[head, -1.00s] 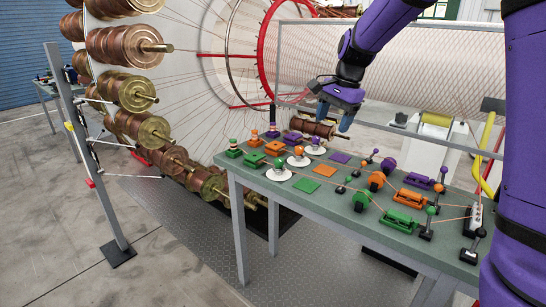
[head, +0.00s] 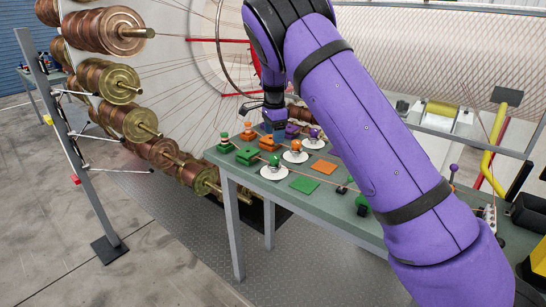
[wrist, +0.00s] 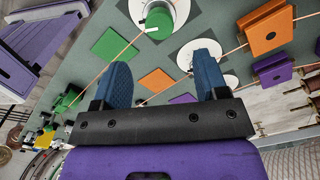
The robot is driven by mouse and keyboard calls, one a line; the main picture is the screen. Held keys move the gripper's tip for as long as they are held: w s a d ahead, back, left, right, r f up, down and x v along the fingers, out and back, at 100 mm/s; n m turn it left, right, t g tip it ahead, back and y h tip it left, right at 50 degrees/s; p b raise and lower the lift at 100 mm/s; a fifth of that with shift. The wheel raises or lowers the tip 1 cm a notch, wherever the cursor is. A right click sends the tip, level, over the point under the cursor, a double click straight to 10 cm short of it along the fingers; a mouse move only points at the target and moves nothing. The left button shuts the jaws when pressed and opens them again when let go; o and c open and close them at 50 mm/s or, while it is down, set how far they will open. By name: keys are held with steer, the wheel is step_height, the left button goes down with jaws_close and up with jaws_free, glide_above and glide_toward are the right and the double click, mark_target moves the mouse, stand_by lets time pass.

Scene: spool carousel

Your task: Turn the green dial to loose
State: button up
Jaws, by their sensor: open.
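The green dial (head: 274,161) is a round green knob on a white disc at the near-left part of the table. In the wrist view the green dial (wrist: 158,24) is at the top, beyond my fingertips, with a small pale mark on it. My gripper (head: 277,134) is over the far-left part of the table, behind the green dial in the head view. In the wrist view my gripper (wrist: 163,66) is open, its two blue fingers apart with nothing between them. The fingers are not touching the green dial. Any words on the disc are too small to read.
An orange dial (head: 295,147) and a purple dial (head: 314,135) stand on similar discs. Green (head: 249,155) and orange (head: 269,143) blocks stand left of the dials. Flat green (head: 304,184) and orange (head: 323,167) squares lie in front. Thin strands cross the table. My arm hides its right part.

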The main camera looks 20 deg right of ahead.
mark_target(274, 156)
step_height(274, 156, down, 10)
steer(key=shift+r, duration=0.1)
stand_by(0.4)
steer(key=c, duration=0.9)
